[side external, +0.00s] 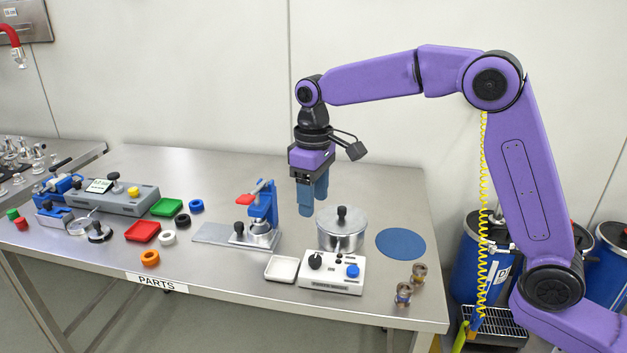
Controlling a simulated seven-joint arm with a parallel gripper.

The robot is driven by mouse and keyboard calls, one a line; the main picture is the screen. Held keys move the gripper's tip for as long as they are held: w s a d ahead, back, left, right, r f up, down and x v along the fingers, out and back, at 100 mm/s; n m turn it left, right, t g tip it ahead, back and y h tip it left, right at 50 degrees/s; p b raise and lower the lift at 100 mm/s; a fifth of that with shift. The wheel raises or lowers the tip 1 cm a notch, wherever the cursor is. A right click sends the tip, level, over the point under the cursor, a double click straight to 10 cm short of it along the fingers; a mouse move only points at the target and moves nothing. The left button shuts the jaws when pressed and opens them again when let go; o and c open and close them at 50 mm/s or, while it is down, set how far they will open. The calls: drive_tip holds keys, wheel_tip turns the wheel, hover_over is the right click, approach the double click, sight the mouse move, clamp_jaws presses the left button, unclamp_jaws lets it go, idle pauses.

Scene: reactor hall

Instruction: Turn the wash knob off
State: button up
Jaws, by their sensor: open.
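A white control box (332,284) sits near the front edge of the table. It carries a black knob (315,261) on the left and a blue knob (352,271) on the right. Its markings are too small to read, so I cannot tell which is the wash knob or how either is set. My gripper (313,206) points down with its blue fingers apart and nothing between them. It hangs above the table, behind and above the box, touching neither knob.
A lidded metal pot (342,230) stands just behind the box, close to my gripper. A white tray (282,269) lies left of the box, and a blue-and-red press (262,215) stands further left. Two small fittings (404,294) and a blue disc (401,243) are on the right.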

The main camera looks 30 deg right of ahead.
drive_tip(key=shift+r, duration=1.6)
drive_tip(key=shift+s, duration=0.1)
drive_tip(key=s+d+f+n, duration=0.2)
drive_tip(key=s+d, duration=0.2)
drive_tip(key=s, duration=0.7)
drive_tip(key=s+d+f+n, duration=0.2)
drive_tip(key=s+d, duration=0.3)
drive_tip(key=s, duration=0.7)
drive_tip(key=s+d+f+n, duration=0.2)
drive_tip(key=s+d+f, duration=0.2)
drive_tip(key=s, duration=0.7)
drive_tip(key=shift+s+d, duration=0.15)
drive_tip(key=shift+s, duration=0.05)
